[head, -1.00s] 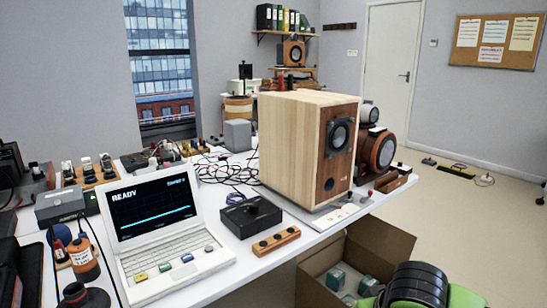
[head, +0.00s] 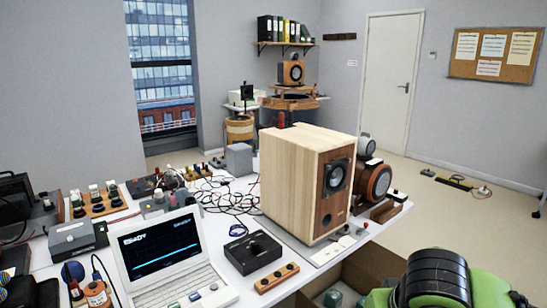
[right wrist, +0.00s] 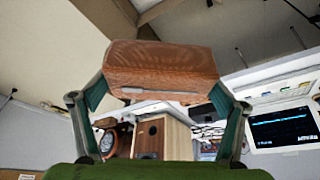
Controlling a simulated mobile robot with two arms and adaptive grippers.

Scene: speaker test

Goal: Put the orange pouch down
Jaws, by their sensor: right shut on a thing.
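The orange pouch (right wrist: 165,68) shows in the right wrist view as an orange-brown, finely textured block with a grey strip along its lower edge. My right gripper (right wrist: 165,92) is shut on it, with one green-and-dark finger at each side. What lies directly beneath the pouch cannot be told from this view. In the head view only a green and black part of my right arm shows at the lower right; the pouch and the right gripper's fingers are not visible there. My left gripper is in neither view.
A white table (head: 226,263) carries a large wooden speaker (head: 290,180), a laptop (head: 160,255), a black box (head: 253,252), an orange-brown block (head: 276,277) and tangled cables. A cardboard box (head: 385,262) stands below the table's right edge. Floor (head: 440,215) is open toward the door.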

